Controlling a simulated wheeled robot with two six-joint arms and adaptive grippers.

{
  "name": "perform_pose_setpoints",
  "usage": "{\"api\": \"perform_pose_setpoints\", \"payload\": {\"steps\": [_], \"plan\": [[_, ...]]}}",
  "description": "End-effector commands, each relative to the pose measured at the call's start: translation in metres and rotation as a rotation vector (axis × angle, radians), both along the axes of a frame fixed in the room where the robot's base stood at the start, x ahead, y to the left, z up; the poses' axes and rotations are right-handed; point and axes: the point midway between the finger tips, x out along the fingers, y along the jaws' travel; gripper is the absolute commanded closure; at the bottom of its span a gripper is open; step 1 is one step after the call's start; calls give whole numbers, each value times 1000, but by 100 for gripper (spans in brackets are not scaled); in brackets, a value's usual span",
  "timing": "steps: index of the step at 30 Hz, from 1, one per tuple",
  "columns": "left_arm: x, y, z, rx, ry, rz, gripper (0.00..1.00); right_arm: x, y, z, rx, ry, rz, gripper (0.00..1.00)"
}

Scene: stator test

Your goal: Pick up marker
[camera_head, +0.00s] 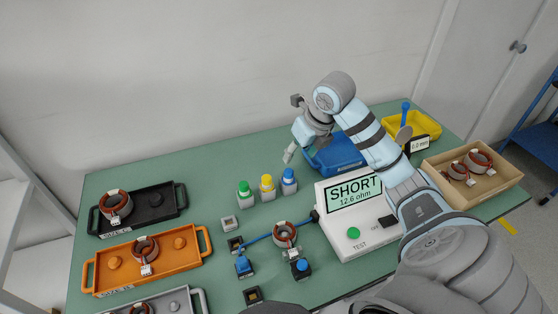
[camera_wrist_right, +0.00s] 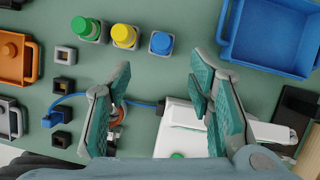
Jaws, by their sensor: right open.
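Three capped markers stand upright in small grey holders in mid-table: a green one (camera_head: 245,192), a yellow one (camera_head: 267,186) and a blue one (camera_head: 289,180). In the right wrist view the green marker (camera_wrist_right: 87,28), yellow marker (camera_wrist_right: 124,36) and blue marker (camera_wrist_right: 161,43) show from above, ahead of the fingers. My right gripper (camera_head: 290,153) hangs above the table, near and behind the blue marker in the head view. Its teal-padded fingers (camera_wrist_right: 160,70) are apart with nothing held between them. My left gripper is not in view.
A tester (camera_head: 353,240) reads SHORT, 12.6 ohm. A blue bin (camera_head: 337,155) and yellow bin (camera_head: 425,126) stand behind it. Black (camera_head: 157,202), orange (camera_head: 186,256) and grey trays line the left; a wooden box (camera_head: 508,178) is at right. A stator (camera_head: 286,235) sits in front.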

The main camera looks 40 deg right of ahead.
Motion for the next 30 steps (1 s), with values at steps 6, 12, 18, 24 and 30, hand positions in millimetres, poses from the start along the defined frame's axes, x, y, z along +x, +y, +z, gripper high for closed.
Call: {"api": "perform_pose_setpoints", "payload": {"steps": [6, 12, 18, 24, 30], "plan": [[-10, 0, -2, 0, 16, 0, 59, 13, -8, -52, 5, 5, -17, 52], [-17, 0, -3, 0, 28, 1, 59, 25, -10, -82, 1, 2, -17, 52], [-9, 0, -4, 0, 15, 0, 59, 43, -9, -115, 3, 3, -15, 52], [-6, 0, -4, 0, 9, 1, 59, 49, -10, -127, 0, 1, -12, 52], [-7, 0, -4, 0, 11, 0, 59, 49, -10, -127, 0, 1, -12, 68]]}}
